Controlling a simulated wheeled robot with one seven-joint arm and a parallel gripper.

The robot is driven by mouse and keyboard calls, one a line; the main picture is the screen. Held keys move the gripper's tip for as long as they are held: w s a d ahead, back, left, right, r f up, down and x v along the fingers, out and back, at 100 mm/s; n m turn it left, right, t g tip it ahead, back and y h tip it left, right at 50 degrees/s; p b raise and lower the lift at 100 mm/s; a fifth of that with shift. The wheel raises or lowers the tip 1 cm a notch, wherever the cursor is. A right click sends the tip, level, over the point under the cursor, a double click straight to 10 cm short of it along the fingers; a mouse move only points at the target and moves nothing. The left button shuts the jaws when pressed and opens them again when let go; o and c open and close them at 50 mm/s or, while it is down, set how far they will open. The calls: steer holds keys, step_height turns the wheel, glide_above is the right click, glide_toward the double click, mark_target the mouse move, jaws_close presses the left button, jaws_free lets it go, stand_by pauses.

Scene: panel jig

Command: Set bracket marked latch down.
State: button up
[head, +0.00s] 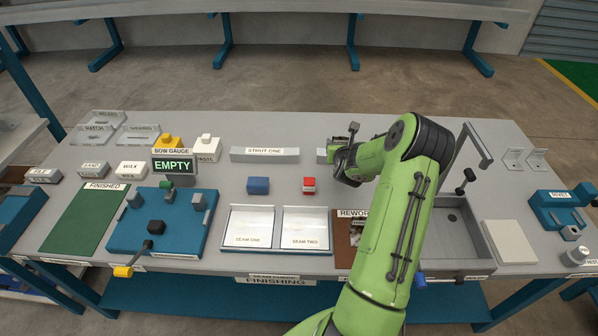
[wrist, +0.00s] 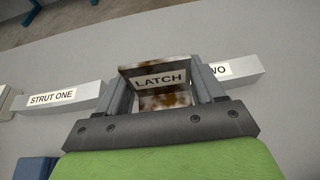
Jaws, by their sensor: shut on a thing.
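The bracket marked LATCH (wrist: 160,80) is an angled metal piece with brown rusty patches and a white label. In the wrist view it sits between the fingers of my gripper (wrist: 165,88), which is shut on it. In the head view my gripper (head: 343,160) is at the back of the bench, right of the strut marked STRUT ONE (head: 264,154); the arm hides most of the bracket there. I cannot tell whether the bracket touches the bench. A second strut, its label ending in "WO" (wrist: 245,68), shows behind the right finger.
A blue block (head: 258,186) and a red block (head: 309,185) stand in front of the struts. Seam trays (head: 277,251), a REWORK area (head: 343,262), a blue jig (head: 180,235) and a green FINISHED mat (head: 85,222) lie nearer. Two pale brackets (head: 514,160) sit at the right rear.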

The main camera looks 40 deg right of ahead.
step_height(320, 180, down, 10)
steer(key=b, duration=0.2)
steer(key=shift+r+b, duration=0.2)
steer(key=shift+b, duration=0.1)
steer(key=shift+f, duration=0.15)
steer(key=o, duration=1.1)
steer(key=shift+c, duration=0.2)
